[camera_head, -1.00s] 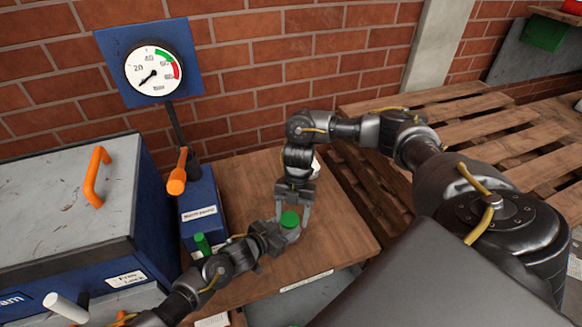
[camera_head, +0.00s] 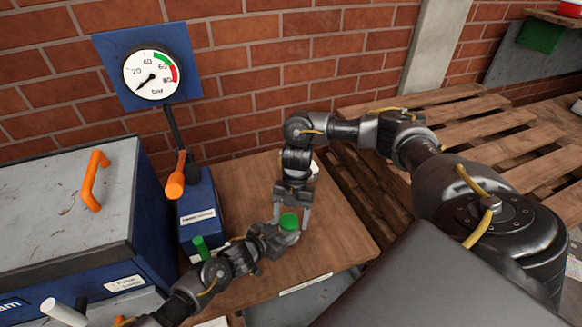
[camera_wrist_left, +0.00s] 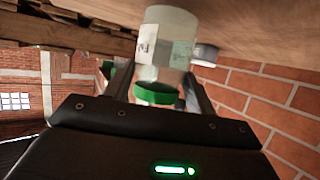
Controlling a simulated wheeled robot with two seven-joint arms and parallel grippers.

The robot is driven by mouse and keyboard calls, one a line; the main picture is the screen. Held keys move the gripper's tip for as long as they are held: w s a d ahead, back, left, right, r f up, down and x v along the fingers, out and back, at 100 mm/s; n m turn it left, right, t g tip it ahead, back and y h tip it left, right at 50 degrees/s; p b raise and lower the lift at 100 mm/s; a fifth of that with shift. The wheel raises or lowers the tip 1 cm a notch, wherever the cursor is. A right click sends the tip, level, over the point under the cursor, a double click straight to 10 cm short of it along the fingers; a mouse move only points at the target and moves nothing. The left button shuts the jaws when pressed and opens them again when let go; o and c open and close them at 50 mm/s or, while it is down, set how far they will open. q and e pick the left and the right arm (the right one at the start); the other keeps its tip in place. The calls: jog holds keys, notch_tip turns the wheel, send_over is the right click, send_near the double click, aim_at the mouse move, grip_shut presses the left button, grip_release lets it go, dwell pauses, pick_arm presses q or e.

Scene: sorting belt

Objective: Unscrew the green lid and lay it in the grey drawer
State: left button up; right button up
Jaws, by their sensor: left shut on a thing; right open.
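A clear jar (camera_wrist_left: 165,45) with a white label and a green lid (camera_head: 289,222) stands on the wooden bench. In the left wrist view the picture is turned over, with the bench at the top and the lid (camera_wrist_left: 158,94) low. My left gripper (camera_head: 282,238) comes in from the left and is shut on the jar; its fingers flank the jar in the wrist view. My right gripper (camera_head: 292,212) points down from above, open, with a finger on either side of the lid. A grey surface (camera_head: 335,298) below the bench's front edge may be the grey drawer; my arm partly hides it.
A blue box (camera_head: 198,212) with an orange-handled lever (camera_head: 176,182) stands left of the jar. A large blue and grey case (camera_head: 65,205) fills the left. A brick wall and pressure gauge (camera_head: 151,73) are behind. Bare bench (camera_head: 335,220) lies right of the jar.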

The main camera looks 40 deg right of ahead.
aim_at(290, 222)
jog(key=shift+a+r, duration=0.1)
jog(key=shift+r, duration=2.2)
jog(key=m+t, duration=0.1)
jog(key=m, duration=0.3)
jog(key=shift+y, duration=0.4)
jog(key=m+t, duration=0.1)
jog(key=m, duration=0.2)
jog(key=shift+s+t, duration=0.1)
jog(key=shift+t, duration=0.2)
jog(key=m+t, duration=0.2)
jog(key=m, duration=0.3)
jog(key=m+t+h, duration=0.1)
jog(key=m, duration=0.3)
jog(key=shift+w, duration=0.2)
